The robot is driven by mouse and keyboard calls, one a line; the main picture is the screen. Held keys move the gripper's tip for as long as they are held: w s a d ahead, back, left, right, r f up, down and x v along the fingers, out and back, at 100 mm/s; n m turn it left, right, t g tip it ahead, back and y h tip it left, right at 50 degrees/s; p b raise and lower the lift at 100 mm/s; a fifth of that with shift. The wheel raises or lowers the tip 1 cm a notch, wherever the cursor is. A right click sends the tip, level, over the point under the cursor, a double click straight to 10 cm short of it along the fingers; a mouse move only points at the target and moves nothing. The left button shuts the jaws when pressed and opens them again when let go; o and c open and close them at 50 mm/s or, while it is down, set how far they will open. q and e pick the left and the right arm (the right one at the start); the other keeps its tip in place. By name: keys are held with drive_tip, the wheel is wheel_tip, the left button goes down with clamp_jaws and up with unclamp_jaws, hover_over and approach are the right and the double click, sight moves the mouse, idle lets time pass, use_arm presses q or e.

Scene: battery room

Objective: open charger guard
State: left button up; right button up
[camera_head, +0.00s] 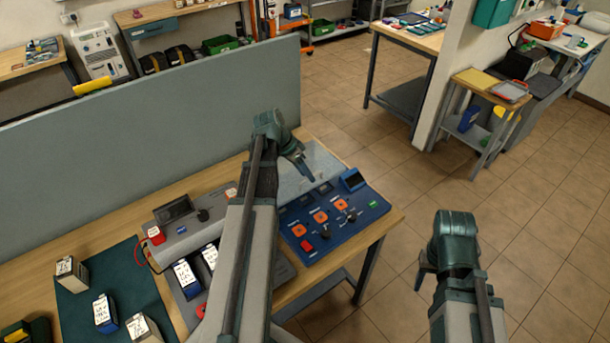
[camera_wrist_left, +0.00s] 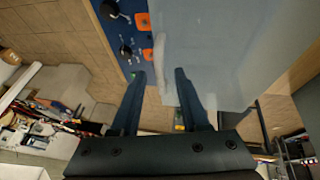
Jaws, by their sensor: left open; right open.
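The blue charger panel (camera_head: 335,222) with orange switches and black knobs sits at the table's right end. A clear, greyish guard (camera_head: 322,160) stands over its far side; I cannot tell its exact tilt. In the left wrist view the guard (camera_wrist_left: 225,50) is a large translucent sheet beside the blue panel (camera_wrist_left: 120,45), with a pale bar (camera_wrist_left: 163,70) along its edge. My left gripper (camera_head: 306,174) is at the guard, open; in the wrist view its fingers (camera_wrist_left: 162,75) lie on either side of the bar's end. My right gripper (camera_head: 420,278) hangs empty over the floor, its fingers mostly hidden.
A tall grey partition (camera_head: 170,100) runs behind the table. A grey charger unit (camera_head: 190,222) and battery packs (camera_head: 105,313) stand left of my left arm, some on a green mat (camera_head: 130,280). The tiled floor (camera_head: 400,190) to the right is clear.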

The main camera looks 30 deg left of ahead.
use_arm(q)
clamp_jaws()
idle(1.4)
